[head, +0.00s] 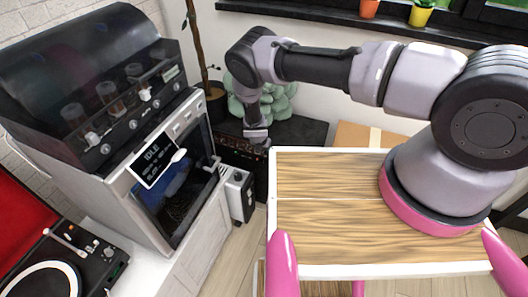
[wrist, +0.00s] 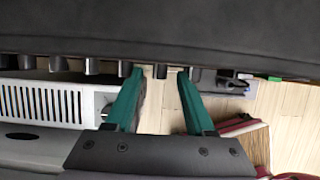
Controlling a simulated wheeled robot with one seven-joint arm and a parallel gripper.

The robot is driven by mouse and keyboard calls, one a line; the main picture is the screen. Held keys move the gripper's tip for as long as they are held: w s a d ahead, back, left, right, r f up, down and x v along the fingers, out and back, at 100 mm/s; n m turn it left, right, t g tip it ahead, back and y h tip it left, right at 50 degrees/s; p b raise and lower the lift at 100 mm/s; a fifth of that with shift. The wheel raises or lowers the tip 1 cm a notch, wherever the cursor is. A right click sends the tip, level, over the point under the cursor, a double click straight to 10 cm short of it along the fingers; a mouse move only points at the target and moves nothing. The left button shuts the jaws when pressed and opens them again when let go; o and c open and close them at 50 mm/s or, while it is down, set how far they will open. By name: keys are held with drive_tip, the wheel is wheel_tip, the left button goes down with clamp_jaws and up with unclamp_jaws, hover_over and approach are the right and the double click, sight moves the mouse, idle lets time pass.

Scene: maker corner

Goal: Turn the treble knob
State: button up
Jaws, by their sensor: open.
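A black amplifier (head: 295,130) stands on the floor beyond the wooden table, against the wall. In the wrist view its dark top (wrist: 160,30) fills the upper part, with a row of several dark knobs along its front edge. My gripper (head: 257,138) is at this front edge in the head view. No labels are readable, so I cannot tell which knob is the treble.
A white slotted box (wrist: 45,103) stands left of my gripper; it also shows in the head view (head: 240,195). The wooden table (head: 330,225) is in front. A 3D printer-like machine (head: 170,180) stands at left.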

drive_tip(key=shift+f, duration=0.25)
clamp_jaws()
drive_tip(key=shift+d+y, duration=0.1)
drive_tip(key=shift+y, duration=0.2)
drive_tip(key=shift+s+d+m+t+y, duration=0.1)
drive_tip(key=shift+d+m+t+y, duration=0.1)
drive_tip(key=shift+y, duration=0.4)
drive_tip(key=shift+d+m+t+y, duration=0.1)
drive_tip(key=shift+t+y, duration=0.1)
drive_tip(key=shift+y, duration=0.4)
drive_tip(key=shift+d+f+m+t+y, duration=0.1)
drive_tip(key=shift+d+m+t+y, duration=0.15)
drive_tip(key=shift+t+y, duration=0.65)
drive_tip(key=shift+a+y, duration=0.1)
drive_tip(key=shift+y, duration=0.4)
